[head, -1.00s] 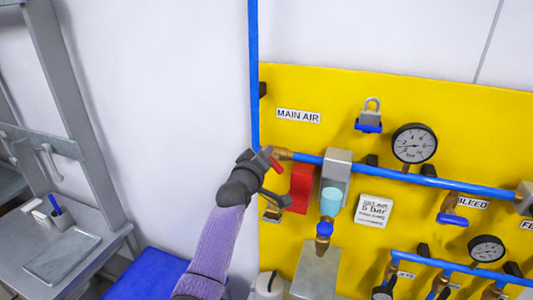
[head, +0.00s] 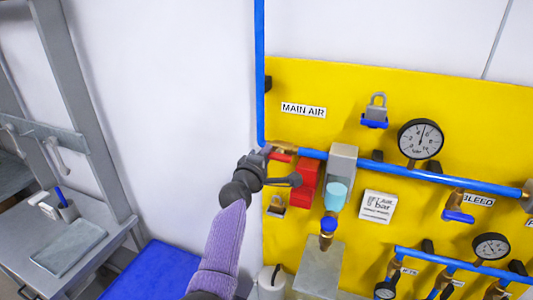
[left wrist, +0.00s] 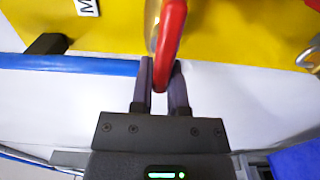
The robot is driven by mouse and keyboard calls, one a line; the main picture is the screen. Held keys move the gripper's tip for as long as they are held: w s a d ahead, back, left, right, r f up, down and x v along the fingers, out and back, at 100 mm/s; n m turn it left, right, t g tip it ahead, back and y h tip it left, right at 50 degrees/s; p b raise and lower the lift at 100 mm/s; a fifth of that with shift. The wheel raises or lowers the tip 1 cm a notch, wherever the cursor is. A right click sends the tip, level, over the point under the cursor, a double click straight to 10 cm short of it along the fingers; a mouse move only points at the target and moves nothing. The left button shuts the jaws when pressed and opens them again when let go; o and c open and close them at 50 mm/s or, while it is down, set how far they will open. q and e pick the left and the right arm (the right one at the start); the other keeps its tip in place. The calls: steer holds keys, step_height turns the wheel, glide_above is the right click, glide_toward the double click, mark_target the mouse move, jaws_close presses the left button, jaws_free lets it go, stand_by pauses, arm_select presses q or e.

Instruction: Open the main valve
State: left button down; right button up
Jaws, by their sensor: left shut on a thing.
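The main valve has a red lever handle (head: 281,157) and a brass body (head: 284,147) on the blue pipe, below the MAIN AIR label (head: 304,110). The lever lies roughly along the horizontal pipe run. My left gripper (head: 266,153) reaches up from below and is shut on the lever's left end. In the left wrist view the red lever (left wrist: 169,42) runs down between the fingers (left wrist: 160,82), with the brass body partly hidden behind it. The gripper covers part of the lever in the head view. My right gripper is not in view.
Right of the valve are a red block (head: 306,184), a grey unit (head: 343,165) with a pale blue bowl, and a round gauge (head: 420,139). A padlock (head: 376,108) hangs above on the yellow panel (head: 345,84).

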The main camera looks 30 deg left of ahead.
arm_select(q)
steer(key=shift+f, duration=0.15)
stand_by(0.4)
steer(key=c, duration=0.6)
jaws_free()
steer(key=b+v, duration=0.1)
steer(key=v, duration=0.9)
